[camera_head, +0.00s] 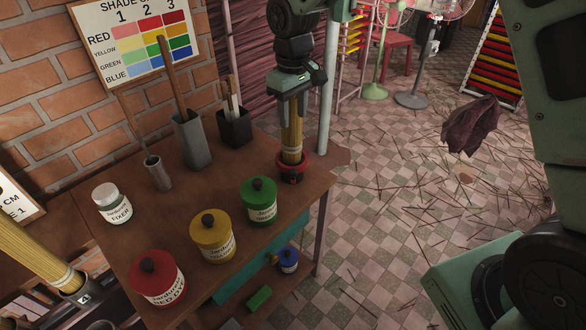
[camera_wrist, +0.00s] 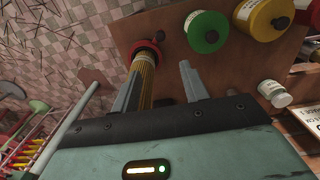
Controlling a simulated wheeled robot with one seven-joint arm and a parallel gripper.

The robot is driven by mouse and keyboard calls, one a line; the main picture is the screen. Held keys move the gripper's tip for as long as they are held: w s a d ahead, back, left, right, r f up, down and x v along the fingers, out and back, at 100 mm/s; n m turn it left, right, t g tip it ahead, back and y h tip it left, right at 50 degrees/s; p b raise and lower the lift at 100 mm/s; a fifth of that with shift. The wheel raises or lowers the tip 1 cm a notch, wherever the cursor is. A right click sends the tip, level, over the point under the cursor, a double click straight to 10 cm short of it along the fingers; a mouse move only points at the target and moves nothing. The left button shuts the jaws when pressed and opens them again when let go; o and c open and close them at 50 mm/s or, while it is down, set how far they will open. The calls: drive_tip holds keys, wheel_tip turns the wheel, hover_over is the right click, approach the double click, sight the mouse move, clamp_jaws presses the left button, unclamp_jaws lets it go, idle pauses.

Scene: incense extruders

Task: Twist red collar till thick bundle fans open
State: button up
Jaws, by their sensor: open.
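The thick bundle (camera_head: 292,135) of pale yellow sticks stands upright near the table's right corner, bound by a white band low down. The red collar (camera_head: 293,165) rings its base on a small dark holder. In the wrist view the bundle (camera_wrist: 147,84) runs down to the red collar (camera_wrist: 142,51). My gripper (camera_head: 291,116) points down over the bundle's upper part, above the collar. Its fingers are open in the wrist view (camera_wrist: 162,68), the bundle showing beside the left finger with a wide gap to the right one. I cannot tell whether that finger touches it.
Green (camera_head: 259,203), yellow (camera_head: 213,238) and red (camera_head: 157,279) lidded jars stand along the table's front. A white fixer jar (camera_head: 112,204), metal cup (camera_head: 158,173) and two tool holders stand behind. Another bundle (camera_head: 38,255) lies at left. The table top (camera_head: 150,225) is bare between them.

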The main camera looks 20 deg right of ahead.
sight(293, 170)
wheel_tip(293, 170, down, 17)
drive_tip(key=p, duration=0.2)
drive_tip(key=shift+f+p, duration=0.1)
drive_tip(key=shift+p, duration=0.3)
clamp_jaws()
